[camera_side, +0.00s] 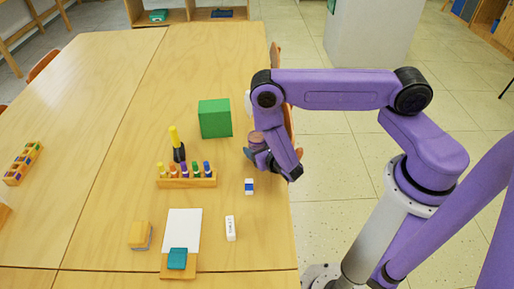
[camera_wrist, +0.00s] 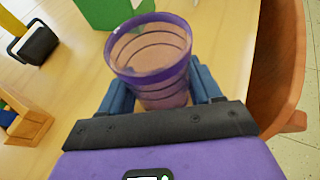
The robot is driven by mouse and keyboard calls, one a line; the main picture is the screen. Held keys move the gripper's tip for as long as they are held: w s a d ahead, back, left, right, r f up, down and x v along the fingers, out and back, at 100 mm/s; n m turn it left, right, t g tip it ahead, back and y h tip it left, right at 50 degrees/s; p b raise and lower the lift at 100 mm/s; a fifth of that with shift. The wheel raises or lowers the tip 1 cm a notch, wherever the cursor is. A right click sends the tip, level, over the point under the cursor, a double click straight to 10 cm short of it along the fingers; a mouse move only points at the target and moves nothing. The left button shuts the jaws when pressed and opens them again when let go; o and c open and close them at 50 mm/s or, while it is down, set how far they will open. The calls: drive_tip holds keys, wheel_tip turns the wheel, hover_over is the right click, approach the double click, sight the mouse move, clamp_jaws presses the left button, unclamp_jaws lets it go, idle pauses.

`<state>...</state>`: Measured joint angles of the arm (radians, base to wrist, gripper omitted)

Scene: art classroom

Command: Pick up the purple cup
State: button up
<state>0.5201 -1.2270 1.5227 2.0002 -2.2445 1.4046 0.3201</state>
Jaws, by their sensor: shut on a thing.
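The purple cup (camera_wrist: 150,55) has a purple rim, a paler pinkish body and dark bands. In the wrist view it is upright or slightly tilted, with its open mouth toward the camera. My gripper (camera_wrist: 160,92) is shut on it, with one blue finger on each side. In the side view my gripper (camera_side: 264,160) is near the right edge of the table, and only a small part of the cup (camera_side: 257,138) shows behind it. I cannot tell whether the cup's base touches the table.
A green block (camera_side: 215,118) stands left of my gripper. Further left is a wooden rack (camera_side: 187,182) with coloured pegs. A small blue-and-white eraser (camera_side: 249,187), a white piece (camera_side: 230,228), a yellow sponge (camera_side: 140,234) and a clipboard (camera_side: 184,222) lie nearer. A chair (camera_wrist: 283,65) is close on the right.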

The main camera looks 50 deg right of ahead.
drive_tip(key=shift+r, duration=0.2)
drive_tip(key=shift+r, duration=0.6)
drive_tip(key=s+r, duration=1.1)
drive_tip(key=s, duration=0.3)
drive_tip(key=shift+d+r, duration=0.2)
drive_tip(key=shift+d, duration=0.2)
